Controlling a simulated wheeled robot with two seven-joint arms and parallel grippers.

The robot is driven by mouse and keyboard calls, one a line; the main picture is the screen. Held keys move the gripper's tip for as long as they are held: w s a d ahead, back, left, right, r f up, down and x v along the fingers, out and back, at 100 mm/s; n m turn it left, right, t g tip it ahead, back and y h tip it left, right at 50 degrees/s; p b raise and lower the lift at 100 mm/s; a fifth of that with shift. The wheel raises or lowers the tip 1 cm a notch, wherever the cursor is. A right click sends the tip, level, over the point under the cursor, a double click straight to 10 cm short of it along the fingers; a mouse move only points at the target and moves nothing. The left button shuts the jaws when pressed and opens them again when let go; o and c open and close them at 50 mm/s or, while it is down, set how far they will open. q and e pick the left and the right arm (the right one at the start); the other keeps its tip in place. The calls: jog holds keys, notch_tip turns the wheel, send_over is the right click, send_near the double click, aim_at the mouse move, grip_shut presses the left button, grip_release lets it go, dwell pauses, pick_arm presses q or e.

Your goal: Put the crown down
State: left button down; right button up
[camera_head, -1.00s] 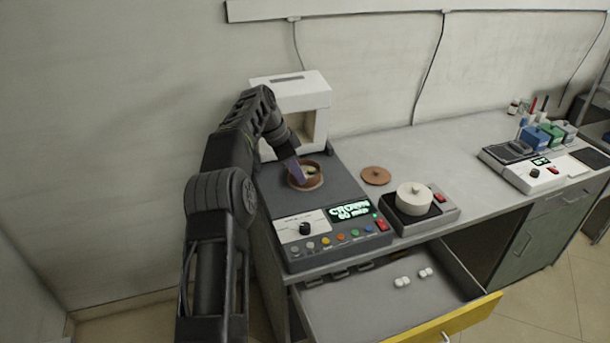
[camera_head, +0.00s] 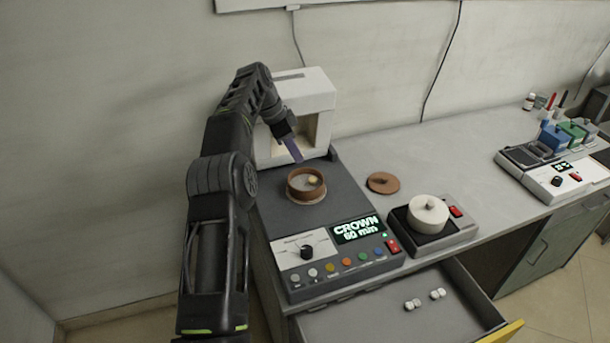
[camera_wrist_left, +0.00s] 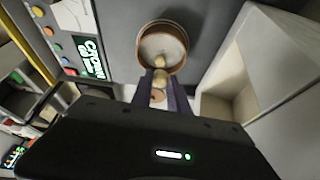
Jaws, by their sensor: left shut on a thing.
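A round brown dish (camera_head: 305,188) stands on top of the dark grey machine, and it also shows in the wrist view (camera_wrist_left: 147,35). A small yellowish piece (camera_head: 313,181) shows in the dish. My left gripper (camera_head: 297,158), with purple fingers, is above the back of the dish, pointing down. In the wrist view, my left gripper (camera_wrist_left: 162,82) is shut on a small tan piece (camera_wrist_left: 160,77), apparently the crown. My right gripper is not in view.
The machine's display (camera_head: 358,229) reads CROWN 60 min. A white open-fronted housing (camera_head: 318,95) stands close behind. A brown disc (camera_head: 383,183) and a white round pot (camera_head: 428,208) are to the right. An open drawer (camera_head: 370,320) holds small white pieces.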

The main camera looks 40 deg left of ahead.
pick_arm(q)
jog(key=b, duration=0.1)
send_over(300, 186)
jog(key=s, duration=0.1)
jog(key=shift+s+a+f, duration=0.1)
jog(key=shift+a+f, duration=0.1)
jog(key=shift+f, duration=1.3)
jog(key=shift+a+f, duration=0.2)
jog(key=shift+f, duration=1.3)
notch_tip(300, 186, down, 3)
jog(key=shift+r+p, duration=0.15)
jog(key=shift+p, duration=0.15)
jog(key=shift+f, duration=0.65)
jog(key=c, duration=1.6)
grip_release()
jog(key=shift+o, duration=0.2)
